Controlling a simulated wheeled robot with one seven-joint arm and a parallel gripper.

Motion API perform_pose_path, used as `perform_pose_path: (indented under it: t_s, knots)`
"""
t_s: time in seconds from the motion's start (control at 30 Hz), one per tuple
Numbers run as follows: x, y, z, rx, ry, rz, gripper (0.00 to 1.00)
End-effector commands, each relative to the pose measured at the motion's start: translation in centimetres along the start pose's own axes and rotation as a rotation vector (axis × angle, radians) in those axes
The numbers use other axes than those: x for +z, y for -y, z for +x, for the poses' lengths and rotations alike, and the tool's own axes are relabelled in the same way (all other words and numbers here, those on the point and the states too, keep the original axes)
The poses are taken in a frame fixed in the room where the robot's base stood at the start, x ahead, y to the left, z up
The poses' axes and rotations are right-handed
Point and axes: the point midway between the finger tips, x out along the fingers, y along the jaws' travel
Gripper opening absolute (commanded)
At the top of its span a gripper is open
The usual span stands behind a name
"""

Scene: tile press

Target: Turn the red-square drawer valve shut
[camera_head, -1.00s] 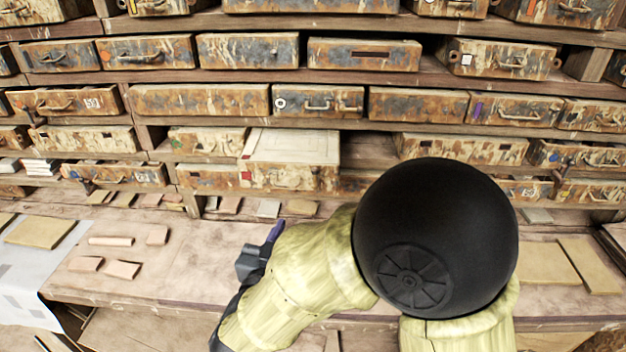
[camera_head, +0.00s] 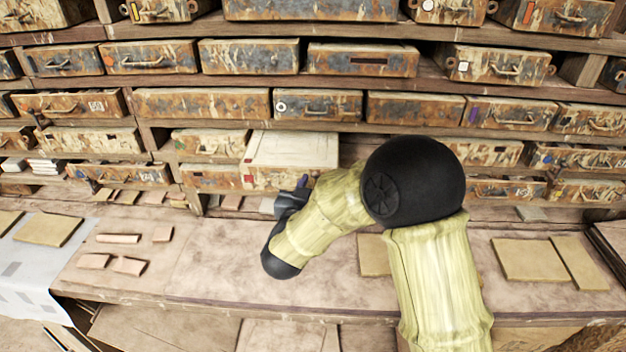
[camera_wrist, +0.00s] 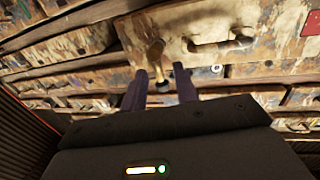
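The red-square drawer (camera_head: 295,150) juts out from the shelf in the head view, with a pale top and a red square at its front left. In the wrist view its rusty, pale front (camera_wrist: 180,25) shows a dark handle (camera_wrist: 222,44) and part of the red square (camera_wrist: 312,22) at the upper right. A brass lever-like piece (camera_wrist: 155,52), probably the valve, stands out from the front left of the handle. My gripper (camera_wrist: 160,78) is open, its two purple fingers on either side of the brass piece's line; contact cannot be told. In the head view my gripper (camera_head: 303,183) hides part of the drawer front.
Other rusty drawers fill the shelves around it, including one with a white ring (camera_head: 281,106). The workbench (camera_head: 220,265) below holds flat tiles, including a tan one (camera_head: 527,259) at right. The bench's middle left is mostly clear.

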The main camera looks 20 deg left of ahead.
Motion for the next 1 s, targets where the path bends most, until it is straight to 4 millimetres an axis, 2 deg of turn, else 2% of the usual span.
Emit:
perform_pose_path:
  t_s: [0.3,0.47,1.0]
  knots:
    - [0.03,-0.02,0.40,0.000,0.000,0.000,0.30]
    - [0.02,-0.02,0.39,0.000,0.000,0.000,0.01]
    - [-0.03,-0.16,0.44,0.001,0.004,0.055,0.00]
